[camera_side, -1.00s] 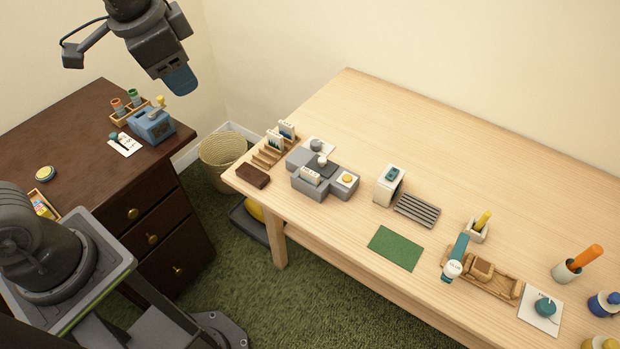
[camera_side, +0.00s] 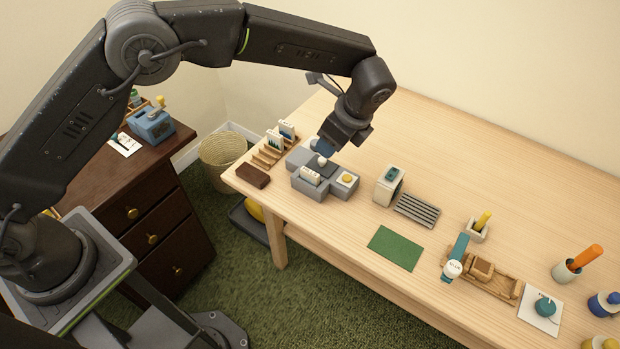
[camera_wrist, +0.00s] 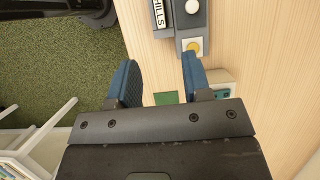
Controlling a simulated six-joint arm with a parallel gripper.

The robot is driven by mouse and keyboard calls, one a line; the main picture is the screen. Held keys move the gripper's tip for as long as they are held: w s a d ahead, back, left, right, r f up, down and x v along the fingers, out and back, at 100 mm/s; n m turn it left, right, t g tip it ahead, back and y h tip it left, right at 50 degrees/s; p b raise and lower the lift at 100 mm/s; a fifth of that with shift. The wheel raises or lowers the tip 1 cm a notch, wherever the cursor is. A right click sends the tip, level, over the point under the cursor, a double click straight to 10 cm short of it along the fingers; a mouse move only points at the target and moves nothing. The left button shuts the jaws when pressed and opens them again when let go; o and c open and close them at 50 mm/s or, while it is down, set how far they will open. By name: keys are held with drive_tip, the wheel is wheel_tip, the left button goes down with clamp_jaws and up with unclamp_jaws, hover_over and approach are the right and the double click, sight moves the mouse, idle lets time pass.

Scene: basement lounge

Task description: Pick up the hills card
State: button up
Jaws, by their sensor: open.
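The hills card (camera_wrist: 159,14) shows at the top of the wrist view, a white card lettered HILLS. It is cut off by the frame's top edge. In the side view a white card (camera_side: 311,174) stands in the front of the grey block device (camera_side: 316,190) on the light wooden table; its lettering is too small to read there. My gripper (camera_side: 325,148) is above the back of that device, with its blue fingers pointing down. In the wrist view my gripper (camera_wrist: 158,66) has its two blue fingers spread and nothing between them.
A card rack (camera_side: 268,156) with upright cards stands left of the device, near a dark brown block (camera_side: 253,176). A yellow button (camera_side: 347,179) and a white knob (camera_side: 321,160) are on the device. A cream box (camera_side: 388,187) stands to the right. The table's back is clear.

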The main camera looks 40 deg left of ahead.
sight(310, 172)
drive_tip(key=x, duration=1.4)
drive_tip(key=shift+r, duration=0.1)
drive_tip(key=shift+c, duration=0.3)
clamp_jaws()
